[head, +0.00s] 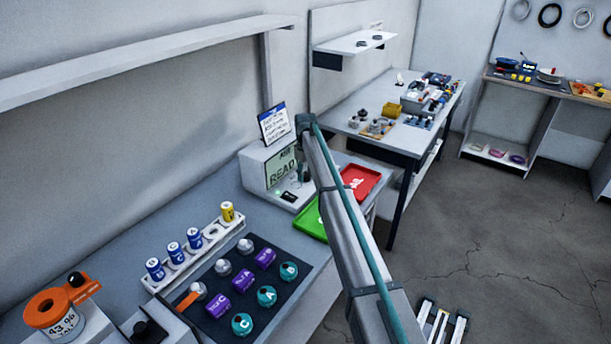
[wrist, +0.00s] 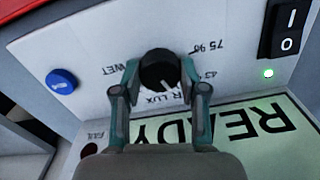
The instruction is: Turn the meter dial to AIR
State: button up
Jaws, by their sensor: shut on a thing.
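The meter (head: 254,168) is a white box on the bench in the head view, with a green screen reading READ, partly hidden by my arm. In the wrist view its face (wrist: 225,75) appears upside down. The black dial (wrist: 158,66) sits between the two fingers of my gripper (wrist: 161,72), which is shut on it. A white mark on the dial points down and slightly right. Around it I read WET, 75 %, a partly covered 43 % and LUX.
The wrist view shows a blue button (wrist: 62,81), a black rocker switch (wrist: 284,30) and a lit green lamp (wrist: 268,73). In the head view, red (head: 362,177) and green (head: 309,222) trays lie beside the meter.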

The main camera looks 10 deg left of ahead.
aim_at(306, 174)
dwell(0.3)
jog(key=o, duration=1.1)
jog(key=shift+o, duration=0.2)
notch_tip(306, 174, up, 12)
